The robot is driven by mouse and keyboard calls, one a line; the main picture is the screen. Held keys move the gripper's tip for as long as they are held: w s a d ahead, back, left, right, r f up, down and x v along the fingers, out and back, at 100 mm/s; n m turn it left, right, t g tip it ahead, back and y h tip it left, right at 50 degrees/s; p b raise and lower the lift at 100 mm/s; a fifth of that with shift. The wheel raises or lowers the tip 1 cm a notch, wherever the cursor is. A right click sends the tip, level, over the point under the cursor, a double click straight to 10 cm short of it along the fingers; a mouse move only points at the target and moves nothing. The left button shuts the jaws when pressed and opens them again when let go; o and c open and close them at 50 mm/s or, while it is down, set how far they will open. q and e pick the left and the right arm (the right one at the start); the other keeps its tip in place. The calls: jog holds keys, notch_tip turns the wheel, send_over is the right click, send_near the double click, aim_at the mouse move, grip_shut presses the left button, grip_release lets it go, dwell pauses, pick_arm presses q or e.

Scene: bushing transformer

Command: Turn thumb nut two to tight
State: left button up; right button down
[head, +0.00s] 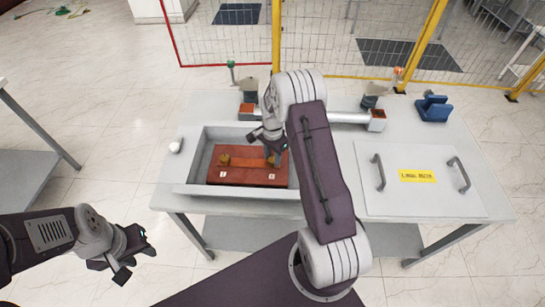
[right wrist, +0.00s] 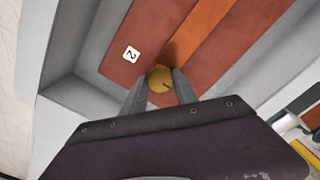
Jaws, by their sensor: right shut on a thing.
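Thumb nut two (right wrist: 160,79) is a round brass knob with a dark line on its face, on a red-brown block (right wrist: 207,75) beside the label "2" (right wrist: 131,53). My right gripper (right wrist: 161,77) is shut on it, with one finger on each side. In the head view my right gripper (head: 272,155) comes down over the block's right end and hides the nut. A second brass thumb nut (head: 224,160) stands at the left end of the block, above the label "1". My left gripper (head: 135,256) is open and empty, out over the floor left of the table.
The block lies in a grey walled tray (head: 195,188) on a grey table. A white lid (head: 420,195) with two handles and a yellow label is at the right. A blue part (head: 433,108) and a silver bar (head: 345,117) are behind. A wire fence stands further back.

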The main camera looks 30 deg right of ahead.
aim_at(272, 159)
jog(key=shift+w, duration=0.1)
jog(key=c, duration=0.9)
grip_release()
jog(key=shift+c, duration=0.2)
notch_tip(272, 159, up, 9)
jog(key=b, duration=0.1)
